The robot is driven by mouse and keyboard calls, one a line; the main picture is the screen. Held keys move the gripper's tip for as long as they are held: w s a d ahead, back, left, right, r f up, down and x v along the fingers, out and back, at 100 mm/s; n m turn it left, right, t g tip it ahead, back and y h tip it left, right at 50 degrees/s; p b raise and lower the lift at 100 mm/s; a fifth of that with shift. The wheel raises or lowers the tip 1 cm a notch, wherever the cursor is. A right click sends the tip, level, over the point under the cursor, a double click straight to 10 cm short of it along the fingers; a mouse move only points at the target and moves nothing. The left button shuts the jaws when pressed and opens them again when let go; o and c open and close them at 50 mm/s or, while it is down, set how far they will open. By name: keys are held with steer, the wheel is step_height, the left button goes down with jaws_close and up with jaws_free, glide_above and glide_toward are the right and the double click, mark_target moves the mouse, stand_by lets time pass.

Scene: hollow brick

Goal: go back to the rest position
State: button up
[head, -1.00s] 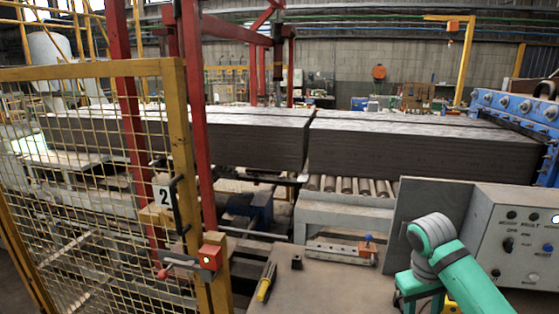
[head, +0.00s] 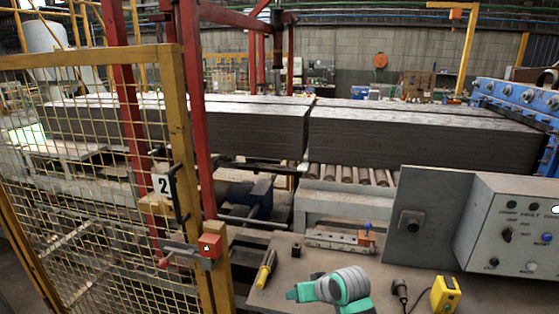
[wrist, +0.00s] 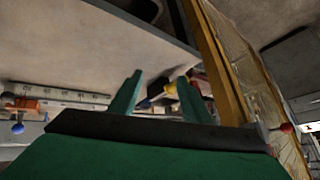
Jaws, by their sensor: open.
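My gripper shows in the wrist view (wrist: 160,76) with its two green fingers apart and nothing seen held between them. In the head view my green and grey arm is low in the middle, over the front of the workbench (head: 290,272). Its green tip points left, towards a yellow-handled screwdriver (head: 266,270), with a gap between them in the picture. A small yellow thing (wrist: 171,88) shows beyond the fingers in the wrist view; I cannot tell whether it is the screwdriver.
A small black block (head: 296,250) and a rail with an orange block (head: 340,241) lie on the bench. A grey control panel (head: 515,240), a black plug-like tool (head: 400,290) and a yellow box (head: 445,294) are at right. A yellow mesh gate (head: 85,180) with a red-knobbed latch stands left.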

steer(key=s+a+f+m+t+y, duration=0.1)
steer(key=a+f+t, duration=0.1)
steer(key=a, duration=0.5)
steer(key=s+a+f+m+t+y, duration=0.1)
steer(key=a+f+t+y, duration=0.1)
steer(key=a, duration=0.5)
steer(key=s+a+f+m+t+h, duration=0.1)
steer(key=s+a+f+m+t, duration=0.15)
steer(key=s, duration=0.35)
steer(key=s+f+m+t+h, duration=0.1)
steer(key=s+f+h, duration=0.15)
steer(key=s, duration=0.55)
steer(key=s+f+m+h, duration=0.2)
steer(key=s+f, duration=0.2)
steer(key=s, duration=0.4)
steer(key=s+d+r+n, duration=0.1)
steer(key=s+d+r, duration=0.1)
steer(key=s, duration=0.6)
steer(key=s+d+r+n+h, duration=0.1)
steer(key=s+d, duration=0.3)
steer(key=s, duration=0.5)
steer(key=s+d+r+n+t, duration=0.1)
steer(key=s+d+r+n, duration=0.2)
steer(key=s, duration=0.5)
steer(key=shift+s+d+r+h, duration=0.25)
steer(key=shift+s+d+h, duration=0.1)
steer(key=shift+d, duration=0.05)
